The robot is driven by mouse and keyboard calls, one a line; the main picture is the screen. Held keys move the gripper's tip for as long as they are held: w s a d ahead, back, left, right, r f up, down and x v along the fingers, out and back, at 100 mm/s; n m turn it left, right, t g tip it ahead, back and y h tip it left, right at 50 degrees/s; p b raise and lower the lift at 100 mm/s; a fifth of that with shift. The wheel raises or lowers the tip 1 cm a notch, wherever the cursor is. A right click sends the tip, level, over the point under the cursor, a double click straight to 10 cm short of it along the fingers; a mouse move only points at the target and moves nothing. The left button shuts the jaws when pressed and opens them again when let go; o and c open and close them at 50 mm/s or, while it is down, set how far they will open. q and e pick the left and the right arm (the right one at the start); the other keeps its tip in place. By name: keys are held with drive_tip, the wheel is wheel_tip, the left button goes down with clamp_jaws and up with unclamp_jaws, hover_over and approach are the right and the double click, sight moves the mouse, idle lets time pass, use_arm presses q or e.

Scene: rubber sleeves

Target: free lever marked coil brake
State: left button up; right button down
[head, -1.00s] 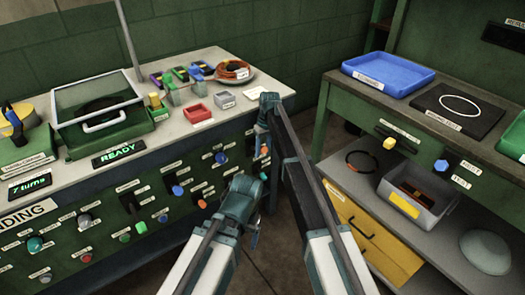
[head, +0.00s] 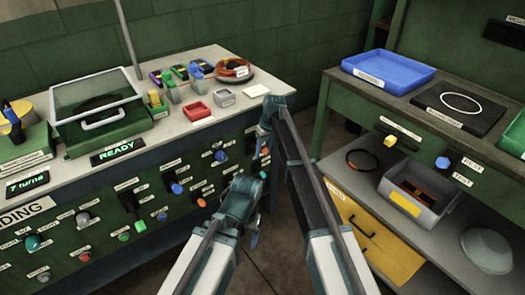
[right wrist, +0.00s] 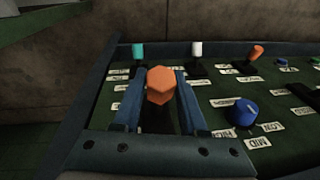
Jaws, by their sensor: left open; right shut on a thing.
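An orange-capped lever (right wrist: 160,85) stands between the two fingers of my right gripper (right wrist: 157,100) in the right wrist view, and the gripper is shut on it. In the head view my right gripper (head: 264,145) is at the right end of the green control panel (head: 100,240), where its fingers are small and partly hidden by the arm. The labels near the lever are too small or turned to read, so I cannot tell which one says coil brake. My left gripper (head: 254,238) is open and empty, lower down in front of the panel.
The panel holds several other controls, among them a blue knob (right wrist: 244,112), a white-capped lever (right wrist: 196,49), a teal-capped lever (right wrist: 137,51) and another orange-capped lever (right wrist: 257,52). A green display (head: 118,151) reads READY. A workbench with a blue tray (head: 388,72) stands on the right, across a floor gap.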

wheel_tip(320, 180, down, 8)
drive_tip(key=t+y+b, duration=0.6)
drive_tip(key=t+b, duration=0.2)
drive_tip(key=b, duration=1.1)
drive_tip(key=shift+w+a+f+n+t+y, duration=0.2)
drive_tip(key=shift+a+n+t+y, duration=0.1)
drive_tip(key=shift+n+t, duration=0.1)
drive_tip(key=shift+c, duration=2.2)
unclamp_jaws()
drive_tip(key=shift+d, duration=0.1)
drive_tip(key=p+v, duration=0.6)
drive_tip(key=v, duration=0.7)
drive_tip(key=shift+d+r, duration=0.2)
drive_tip(key=shift+d, duration=0.1)
